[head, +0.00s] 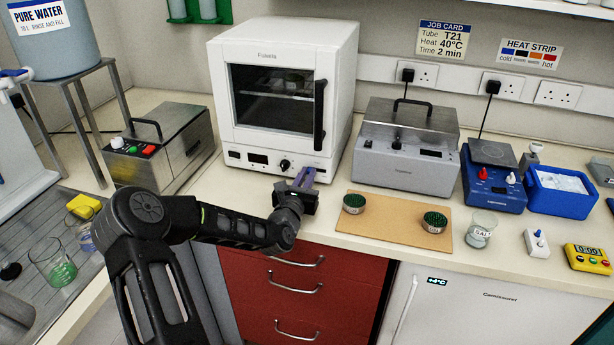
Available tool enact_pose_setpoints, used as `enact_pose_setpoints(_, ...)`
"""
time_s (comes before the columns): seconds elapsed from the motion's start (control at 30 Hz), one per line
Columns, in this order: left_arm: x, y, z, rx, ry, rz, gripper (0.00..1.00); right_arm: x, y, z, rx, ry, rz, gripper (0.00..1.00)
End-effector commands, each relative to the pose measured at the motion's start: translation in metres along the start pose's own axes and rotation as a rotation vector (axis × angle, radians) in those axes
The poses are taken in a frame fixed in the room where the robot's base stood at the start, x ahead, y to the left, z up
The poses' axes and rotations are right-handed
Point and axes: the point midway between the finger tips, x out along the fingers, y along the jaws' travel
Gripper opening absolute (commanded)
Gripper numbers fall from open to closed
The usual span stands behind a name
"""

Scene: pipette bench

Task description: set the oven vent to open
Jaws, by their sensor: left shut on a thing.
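The white oven (290,85) stands at the back of the bench with its glass door shut. A black door handle runs down its right side. Its lower front panel has small displays and a black knob (285,165). My left gripper (304,176) is at the lower right of this panel, just right of the knob. It is shut on a small part there, seemingly the oven vent control. The fingers hide that part, so its setting cannot be read. A purple patch shows between the fingers. My right gripper is not in view.
A grey water bath (406,150) stands right of the oven, and a steel unit (160,148) with coloured buttons stands left. A cork board (395,222) with two green-topped pots lies right of my gripper. A beaker (481,230) stands past it. Red drawers (300,285) are below the bench edge.

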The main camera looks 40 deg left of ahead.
Motion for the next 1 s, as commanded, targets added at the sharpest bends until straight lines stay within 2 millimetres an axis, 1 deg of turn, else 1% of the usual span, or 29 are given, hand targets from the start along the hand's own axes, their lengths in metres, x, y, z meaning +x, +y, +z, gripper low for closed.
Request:
enact_pose_setpoints(0.4, 0.0, -0.001, 0.0, 0.0, -0.001, -0.001, 0.0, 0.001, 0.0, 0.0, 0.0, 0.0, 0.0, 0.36)
enact_pose_setpoints(0.47, 0.0, -0.007, -0.001, -0.002, -0.002, -0.002, 0.0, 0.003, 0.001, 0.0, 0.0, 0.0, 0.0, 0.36)
enact_pose_setpoints(0.6, 0.001, -0.029, -0.001, -0.003, -0.004, -0.004, 0.0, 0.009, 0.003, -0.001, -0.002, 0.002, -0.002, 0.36)
enact_pose_setpoints(0.7, 0.0, -0.039, -0.001, -0.001, -0.002, -0.002, 0.0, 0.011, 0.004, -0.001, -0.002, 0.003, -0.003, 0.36)
enact_pose_setpoints(0.97, 0.0, -0.041, 0.001, 0.0, -0.001, -0.003, 0.0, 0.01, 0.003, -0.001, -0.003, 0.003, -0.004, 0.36)
enact_pose_setpoints(1.0, 0.0, -0.041, 0.001, -0.001, 0.0, -0.004, 0.14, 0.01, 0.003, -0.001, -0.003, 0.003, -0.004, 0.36)
